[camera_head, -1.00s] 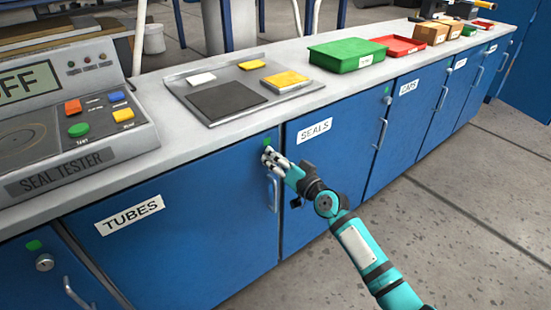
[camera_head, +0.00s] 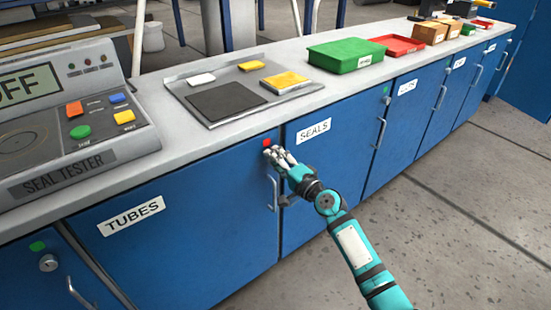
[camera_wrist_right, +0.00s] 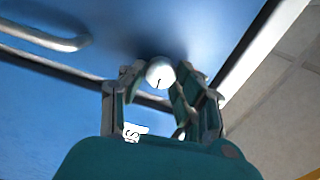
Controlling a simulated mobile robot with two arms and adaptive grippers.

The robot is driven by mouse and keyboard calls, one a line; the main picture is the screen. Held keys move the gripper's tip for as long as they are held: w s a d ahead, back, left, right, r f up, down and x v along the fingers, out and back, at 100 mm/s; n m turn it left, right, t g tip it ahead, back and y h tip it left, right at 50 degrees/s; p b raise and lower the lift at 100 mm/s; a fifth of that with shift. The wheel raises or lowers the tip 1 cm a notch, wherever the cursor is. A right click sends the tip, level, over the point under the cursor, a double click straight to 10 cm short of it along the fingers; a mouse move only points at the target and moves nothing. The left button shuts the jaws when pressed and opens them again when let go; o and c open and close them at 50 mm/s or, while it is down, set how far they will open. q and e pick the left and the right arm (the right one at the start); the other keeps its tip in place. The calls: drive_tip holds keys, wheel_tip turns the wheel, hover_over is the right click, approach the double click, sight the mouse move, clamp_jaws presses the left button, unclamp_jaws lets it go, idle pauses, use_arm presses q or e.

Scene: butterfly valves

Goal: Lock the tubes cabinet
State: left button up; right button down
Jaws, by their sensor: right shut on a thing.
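The tubes cabinet (camera_head: 190,235) is a blue door with a white TUBES label (camera_head: 131,216), and it looks shut. A small red indicator (camera_head: 267,142) sits at its top right corner, above a vertical handle (camera_head: 272,195). My right gripper (camera_head: 271,154) is at the lock just below the indicator. In the right wrist view, the round silver lock knob (camera_wrist_right: 160,73) with a dark slot sits between my fingers, which are shut on it. In the head view the fingers hide the knob. My left gripper is out of view.
The seals cabinet (camera_head: 330,190) is just right of my gripper. Above is the grey worktop with a seal tester (camera_head: 70,110), a metal tray (camera_head: 180,88) and a green bin (camera_head: 347,55). The floor in front of the cabinets is clear.

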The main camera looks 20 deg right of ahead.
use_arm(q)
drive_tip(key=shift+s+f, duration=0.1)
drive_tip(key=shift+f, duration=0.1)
use_arm(e)
drive_tip(key=shift+m, duration=0.5)
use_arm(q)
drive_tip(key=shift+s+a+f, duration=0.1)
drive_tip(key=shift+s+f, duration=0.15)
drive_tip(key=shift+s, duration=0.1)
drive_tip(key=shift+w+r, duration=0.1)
use_arm(e)
drive_tip(key=c, duration=1)
unclamp_jaws()
drive_tip(key=shift+o, duration=0.2)
drive_tip(key=v, duration=1.2)
